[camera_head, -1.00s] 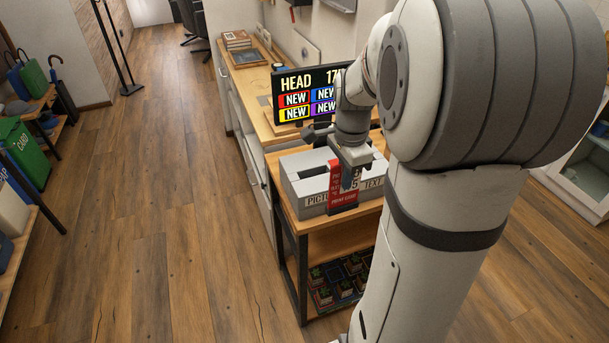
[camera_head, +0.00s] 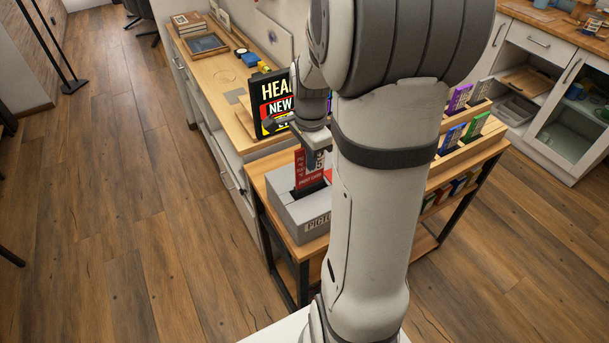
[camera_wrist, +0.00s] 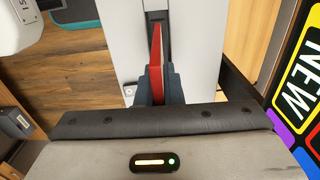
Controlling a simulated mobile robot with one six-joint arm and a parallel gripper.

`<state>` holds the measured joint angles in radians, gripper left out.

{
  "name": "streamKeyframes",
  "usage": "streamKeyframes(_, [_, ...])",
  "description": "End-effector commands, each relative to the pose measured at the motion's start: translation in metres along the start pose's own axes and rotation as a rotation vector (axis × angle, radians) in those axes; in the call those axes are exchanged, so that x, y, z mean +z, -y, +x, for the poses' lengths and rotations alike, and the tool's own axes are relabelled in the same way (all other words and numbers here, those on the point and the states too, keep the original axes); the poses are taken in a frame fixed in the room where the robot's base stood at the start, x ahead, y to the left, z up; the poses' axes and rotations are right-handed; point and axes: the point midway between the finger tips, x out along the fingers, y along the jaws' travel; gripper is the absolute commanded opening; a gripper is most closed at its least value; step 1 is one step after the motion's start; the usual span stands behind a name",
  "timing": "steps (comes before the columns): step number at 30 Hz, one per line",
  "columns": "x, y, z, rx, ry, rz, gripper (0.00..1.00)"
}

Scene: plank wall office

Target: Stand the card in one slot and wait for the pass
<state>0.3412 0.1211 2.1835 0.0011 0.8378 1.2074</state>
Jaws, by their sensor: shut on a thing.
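My gripper (camera_head: 317,158) is shut on the red card (camera_head: 303,177), which stands upright above the grey box (camera_head: 290,212). The card's lower end is at the dark slot opening on the left part of the box top; I cannot tell how far it is inside. In the wrist view the card (camera_wrist: 155,50) shows edge-on between the fingers, in line with the dark slot (camera_wrist: 155,18) in the pale box top (camera_wrist: 200,50). The right part of the box, with its other label, is hidden behind my arm.
A wooden rack (camera_head: 455,150) with several coloured cards is at the right of the cart. A long counter (camera_head: 215,75) runs behind.

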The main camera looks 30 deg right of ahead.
Motion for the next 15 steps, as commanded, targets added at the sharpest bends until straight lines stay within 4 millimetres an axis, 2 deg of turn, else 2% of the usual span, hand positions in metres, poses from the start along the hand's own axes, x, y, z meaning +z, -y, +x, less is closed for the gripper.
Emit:
streamKeyframes(10, [0.003,0.001,0.042,0.003,0.001,-0.007,0.00])
streamKeyframes(15, [0.003,0.001,0.051,0.000,0.000,-0.008,0.00])
